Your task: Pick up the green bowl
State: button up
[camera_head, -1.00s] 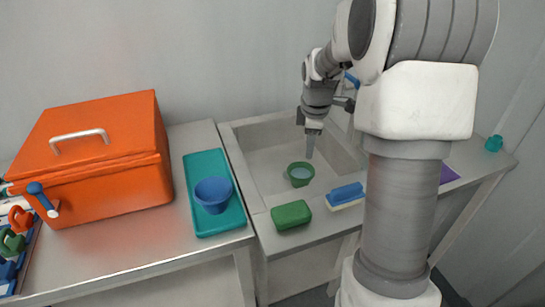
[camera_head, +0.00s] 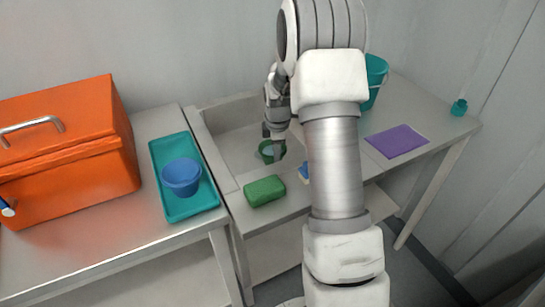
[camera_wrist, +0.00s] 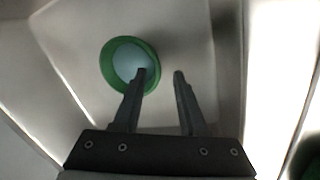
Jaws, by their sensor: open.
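The green bowl (camera_head: 266,151) sits in the sink basin, with a pale inside. In the head view my gripper (camera_head: 275,146) is down in the basin at the bowl and hides part of it. In the wrist view the bowl (camera_wrist: 110,50) lies ahead and left of centre. My gripper (camera_wrist: 160,73) is open there, its two fingers apart and empty. The left fingertip overlaps the bowl's right part, and the right fingertip is over bare basin floor. I cannot tell whether the finger touches the bowl.
The basin walls (camera_head: 211,150) surround the bowl. A green sponge (camera_head: 264,191) lies on the front rim, with a blue brush (camera_head: 304,172) partly hidden by my arm. A teal tray (camera_head: 173,205) with a blue bowl (camera_head: 181,174) and an orange box (camera_head: 75,160) stand left. A purple cloth (camera_head: 397,141) lies right.

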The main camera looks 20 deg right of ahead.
aim_at(265, 148)
jog(key=x, duration=0.2)
jog(key=w+b+x, duration=0.1)
jog(key=x, duration=0.2)
jog(key=shift+s+a+r, duration=0.1)
grip_shut()
dwell(1.2)
